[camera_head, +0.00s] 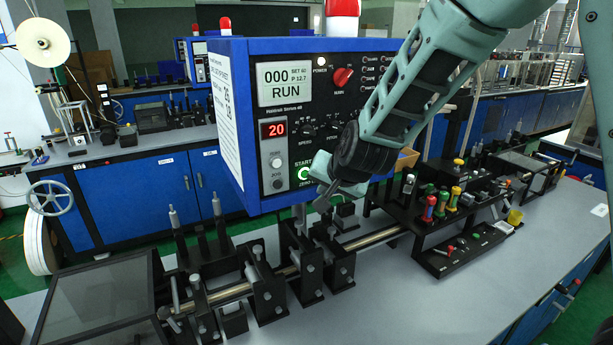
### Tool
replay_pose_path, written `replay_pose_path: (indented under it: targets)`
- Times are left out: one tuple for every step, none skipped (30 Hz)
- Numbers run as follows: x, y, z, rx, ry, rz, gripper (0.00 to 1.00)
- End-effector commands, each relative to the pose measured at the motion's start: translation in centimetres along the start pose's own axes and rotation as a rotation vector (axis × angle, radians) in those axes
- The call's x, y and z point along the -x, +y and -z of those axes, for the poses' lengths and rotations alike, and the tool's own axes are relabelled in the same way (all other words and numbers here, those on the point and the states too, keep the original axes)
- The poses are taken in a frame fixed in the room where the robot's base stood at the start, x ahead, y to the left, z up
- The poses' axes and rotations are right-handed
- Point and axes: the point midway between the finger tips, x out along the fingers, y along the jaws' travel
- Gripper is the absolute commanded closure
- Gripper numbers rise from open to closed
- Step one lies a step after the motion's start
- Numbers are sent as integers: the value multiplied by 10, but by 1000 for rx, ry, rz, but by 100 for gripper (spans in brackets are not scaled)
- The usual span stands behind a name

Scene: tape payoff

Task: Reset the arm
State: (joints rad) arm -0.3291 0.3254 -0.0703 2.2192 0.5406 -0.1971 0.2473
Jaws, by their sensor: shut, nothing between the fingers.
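My arm (408,85) reaches in from the top right, bent down toward the middle of the picture. My gripper (322,206) is small in view, just below the dark wrist joint. It is shut and holds nothing that I can see. It is in front of the lower right part of the blue control box (222,120), in the picture just above the black brackets on the bench. I cannot tell whether it touches anything.
A metal rod (375,239) runs through black brackets (268,290) on the grey bench (420,305). A black rack (425,220) with colored-handled tools stands to the right. The bench front is clear.

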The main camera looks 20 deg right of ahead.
Motion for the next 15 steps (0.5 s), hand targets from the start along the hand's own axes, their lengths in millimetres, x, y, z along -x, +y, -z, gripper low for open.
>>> replay_pose_path:
  targets:
    - [0,0,0,0,0,0,100]
    - [0,0,0,0,0,0,100]
    - [0,0,0,0,0,0,100]
    - [0,0,0,0,0,0,100]
    - [0,0,0,0,0,0,100]
    - [0,0,0,0,0,0,100]
    - [0,0,0,0,0,0,100]
    - [0,0,0,0,0,0,100]
    - [0,0,0,0,0,0,100]
    - [0,0,0,0,0,0,100]
    - [0,0,0,0,0,0,100]
    - [0,-1,-6,10,-13,4,100]
    - [2,-3,-14,28,-34,10,100]
    - [4,-5,-24,49,-58,17,100]
    - [10,-8,-41,87,-101,29,100]
